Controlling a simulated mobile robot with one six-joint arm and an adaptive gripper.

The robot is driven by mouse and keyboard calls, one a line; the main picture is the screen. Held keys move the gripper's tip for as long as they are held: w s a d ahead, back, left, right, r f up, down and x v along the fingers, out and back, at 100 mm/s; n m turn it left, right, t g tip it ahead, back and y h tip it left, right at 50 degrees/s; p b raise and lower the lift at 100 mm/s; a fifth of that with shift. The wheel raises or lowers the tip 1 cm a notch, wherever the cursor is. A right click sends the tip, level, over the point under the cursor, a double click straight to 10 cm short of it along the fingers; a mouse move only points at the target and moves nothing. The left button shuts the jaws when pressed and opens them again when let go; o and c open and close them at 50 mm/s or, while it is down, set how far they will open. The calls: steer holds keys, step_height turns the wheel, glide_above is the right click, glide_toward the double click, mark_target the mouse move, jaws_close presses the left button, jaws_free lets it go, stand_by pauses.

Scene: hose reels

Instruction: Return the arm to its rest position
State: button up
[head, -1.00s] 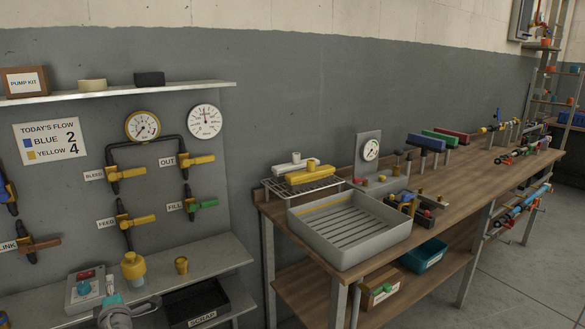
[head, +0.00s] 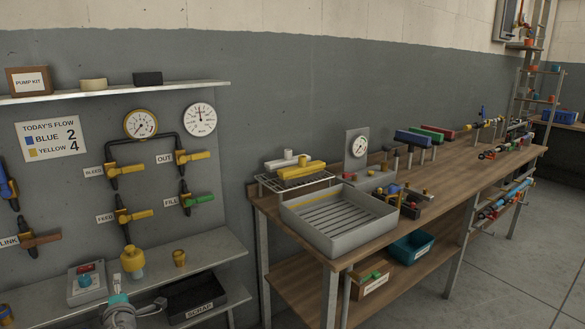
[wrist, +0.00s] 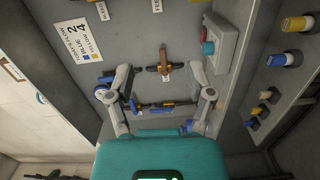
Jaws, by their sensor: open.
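My gripper (wrist: 165,88) is open in the wrist view, its two grey fingers spread apart with nothing held between them. Beyond the fingers are the grey wall panel, the brown-handled valve (wrist: 165,68) and a blue-handled valve assembly (wrist: 155,106). They appear behind the gripper; the exact gap cannot be told. In the head view, a grey and teal part of my arm (head: 120,312) shows at the bottom edge, in front of the lower shelf. The gripper's fingers are not clearly visible there.
An upper shelf (head: 150,91) juts from the wall. To the right, a workbench (head: 440,180) carries a grey tray (head: 335,236). Open floor lies right of it.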

steer(key=w+d+f+m+h, duration=0.2)
steer(key=w+d+m+h, duration=0.25)
steer(key=d, duration=0.55)
steer(key=w+d+f+m+h, duration=0.2)
steer(key=w+d+m+h, duration=0.15)
steer(key=w+d, duration=0.45)
steer(key=s+d+f+m+g+h, duration=0.1)
steer(key=d+f+m+g+h, duration=0.2)
steer(key=d, duration=0.9)
steer(key=s+d+f+m+g, duration=0.2)
steer(key=d+f+m+g, duration=0.15)
steer(key=d, duration=0.75)
steer(key=s+d+f+m+g+h, duration=0.1)
steer(key=d+f+m+g+h, duration=0.3)
steer(key=d, duration=0.8)
steer(key=s+d+f+m+g+y, duration=0.3)
steer(key=s+d+m+g+y, duration=0.25)
steer(key=s+d, duration=0.5)
step_height(320, 180, up, 18)
steer(key=t+p, duration=0.1)
steer(key=p, duration=1.7)
steer(key=shift+a+f, duration=0.25)
steer(key=shift+a, duration=0.1)
